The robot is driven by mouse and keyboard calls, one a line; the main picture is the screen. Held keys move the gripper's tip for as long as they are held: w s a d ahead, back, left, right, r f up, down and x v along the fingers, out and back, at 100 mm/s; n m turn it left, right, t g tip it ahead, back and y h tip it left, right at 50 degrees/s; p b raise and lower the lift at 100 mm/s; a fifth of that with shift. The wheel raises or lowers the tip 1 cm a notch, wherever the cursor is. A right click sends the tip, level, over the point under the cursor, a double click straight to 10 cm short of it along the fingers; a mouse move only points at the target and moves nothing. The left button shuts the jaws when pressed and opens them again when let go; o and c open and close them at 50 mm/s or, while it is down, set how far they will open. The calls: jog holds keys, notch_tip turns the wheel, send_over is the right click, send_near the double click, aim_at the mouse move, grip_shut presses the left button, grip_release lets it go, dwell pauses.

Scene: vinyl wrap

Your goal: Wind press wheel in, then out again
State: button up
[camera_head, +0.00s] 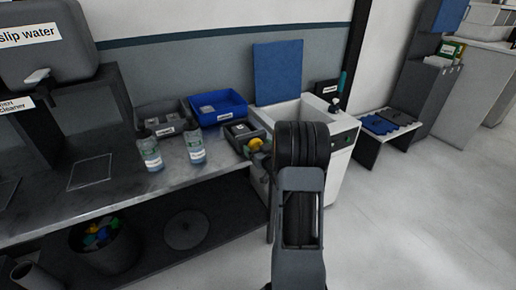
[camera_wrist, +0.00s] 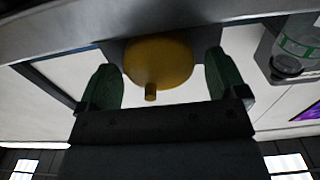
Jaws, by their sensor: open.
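The press wheel is a yellow round knob (camera_head: 256,144) at the right end of the bench, partly hidden by my arm in the head view. In the wrist view the yellow wheel (camera_wrist: 160,58) sits between the two green fingers of my gripper (camera_wrist: 162,80), with a small peg (camera_wrist: 151,92) sticking out of its face. The fingers are spread, one on each side of the wheel, and a pale gap shows on both sides. Neither finger appears to touch it. My arm hides most of my gripper in the head view.
Two labelled bottles (camera_head: 150,152) (camera_head: 194,146) stand on the grey bench (camera_head: 120,200) left of the wheel. A grey bin (camera_head: 160,120) and a blue bin (camera_head: 217,109) are behind them. A white cabinet (camera_head: 338,165) stands right of the bench. The floor (camera_head: 420,220) at right is clear.

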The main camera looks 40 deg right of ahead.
jog(key=c, duration=0.9)
jog(key=shift+d+m, duration=0.15)
jog(key=shift+m, duration=3.05)
jog(key=o, duration=0.9)
